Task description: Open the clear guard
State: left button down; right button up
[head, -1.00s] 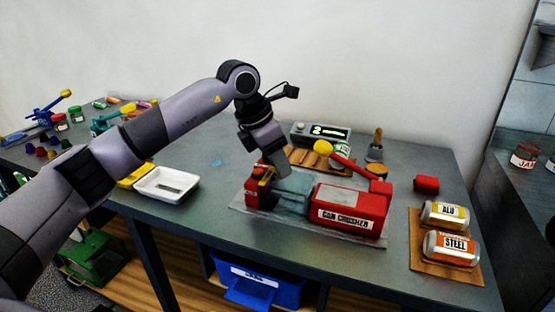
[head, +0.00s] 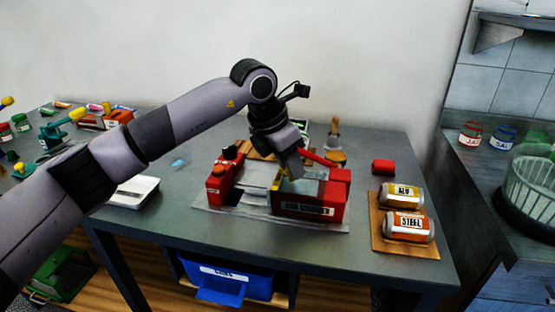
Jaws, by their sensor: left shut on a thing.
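The red can crusher (head: 340,200) stands on a grey plate on the table. Its clear guard (head: 307,187) lies over the right part of the machine, and the grey chamber (head: 257,176) to the left is uncovered. My left gripper (head: 291,172) points down at the guard's left end, shut on its yellow handle (head: 277,178). The fingertips and most of the handle are hard to make out. The crusher's red lever (head: 318,158) runs behind the gripper, which hides its knob end. My right gripper is not in view.
ALU (head: 401,195) and STEEL (head: 408,227) cans lie on a brown board at the right. A red object (head: 383,167) sits behind them. A white tray (head: 135,191) is at the left. A blue bin (head: 228,280) stands below the table. The front strip of tabletop is clear.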

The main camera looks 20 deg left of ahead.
pick_arm(q)
jog(key=c, duration=0.8)
grip_release()
jog(key=shift+a, duration=0.1)
jog(key=shift+r, duration=0.1)
jog(key=v, duration=0.7)
jog(key=shift+s, duration=0.1)
